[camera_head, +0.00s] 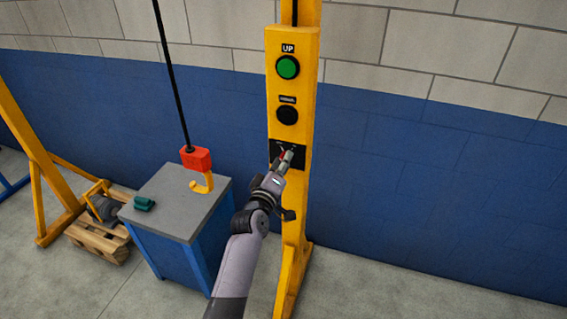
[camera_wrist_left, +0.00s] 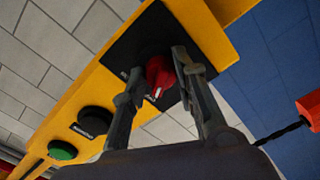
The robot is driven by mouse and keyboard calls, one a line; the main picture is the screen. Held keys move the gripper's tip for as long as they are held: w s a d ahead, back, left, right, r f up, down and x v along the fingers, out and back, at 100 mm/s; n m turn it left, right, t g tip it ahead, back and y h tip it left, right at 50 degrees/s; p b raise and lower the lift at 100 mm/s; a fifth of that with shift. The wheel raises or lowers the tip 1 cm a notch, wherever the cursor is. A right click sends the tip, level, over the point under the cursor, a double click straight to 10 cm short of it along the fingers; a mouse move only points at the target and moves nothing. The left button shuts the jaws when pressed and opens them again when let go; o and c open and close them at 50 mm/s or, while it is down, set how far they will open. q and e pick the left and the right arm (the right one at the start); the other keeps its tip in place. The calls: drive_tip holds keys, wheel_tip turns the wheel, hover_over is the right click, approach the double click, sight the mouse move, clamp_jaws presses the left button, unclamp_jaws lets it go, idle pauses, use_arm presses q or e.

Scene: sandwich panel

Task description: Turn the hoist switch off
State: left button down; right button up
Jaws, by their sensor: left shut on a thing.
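The hoist switch is a red rotary knob (camera_wrist_left: 160,76) with a white mark, on a black plate (camera_wrist_left: 125,48) low on the yellow control panel. In the head view the black plate (camera_head: 299,162) is partly covered by my left gripper (camera_head: 285,158). In the wrist view the left gripper's fingers (camera_wrist_left: 158,65) stand on either side of the knob, and the gripper is shut on it. The plate's position labels are too small to read. My right gripper is not in view.
Above the switch are a green UP button (camera_head: 288,67) and a black button (camera_head: 288,114). To the left, a red hoist block (camera_head: 196,159) with a yellow hook hangs on a cable over a grey-topped blue cabinet (camera_head: 170,205). A wooden pallet (camera_head: 98,238) lies farther left.

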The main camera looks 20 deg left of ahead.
use_arm(q)
drive_tip(key=c, duration=1.3)
unclamp_jaws()
drive_tip(key=s, duration=1.2)
drive_tip(key=shift+a, duration=0.2)
drive_tip(key=shift+f, duration=0.1)
